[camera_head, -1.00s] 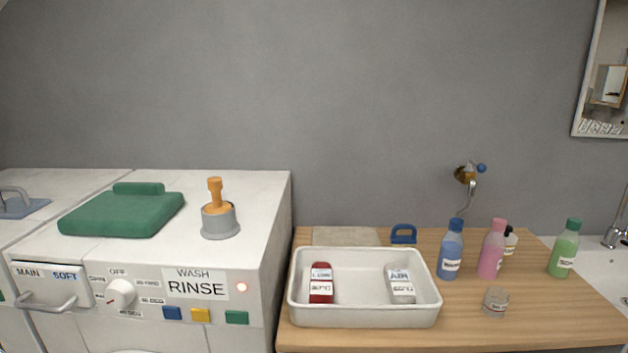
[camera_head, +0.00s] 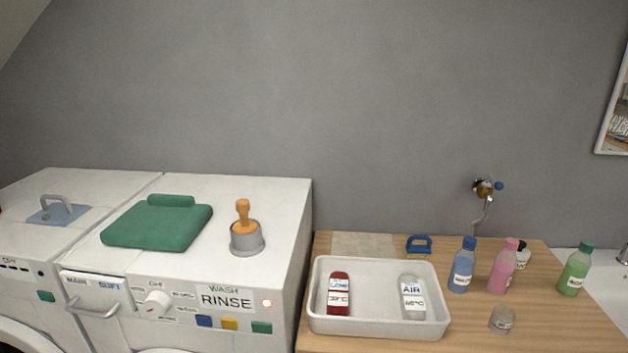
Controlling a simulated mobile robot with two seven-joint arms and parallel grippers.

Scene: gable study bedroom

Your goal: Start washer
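The washer (camera_head: 290,235) is the white machine left of the wooden counter. Its front panel carries a detergent drawer (camera_head: 95,292) marked MAIN and SOFT with a bar handle, and a white dial (camera_head: 157,303). Below are a blue button (camera_head: 204,321), a yellow button (camera_head: 229,324) and a green button (camera_head: 262,327). The drawer looks closed. The washer's lower front is cut off by the picture edge. Neither of my grippers shows.
A second machine (camera_head: 30,235) adjoins at left. On the counter (camera_head: 400,343) are a white tray (camera_head: 380,327) with two bottles, several other bottles and a glass jar (camera_head: 502,319).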

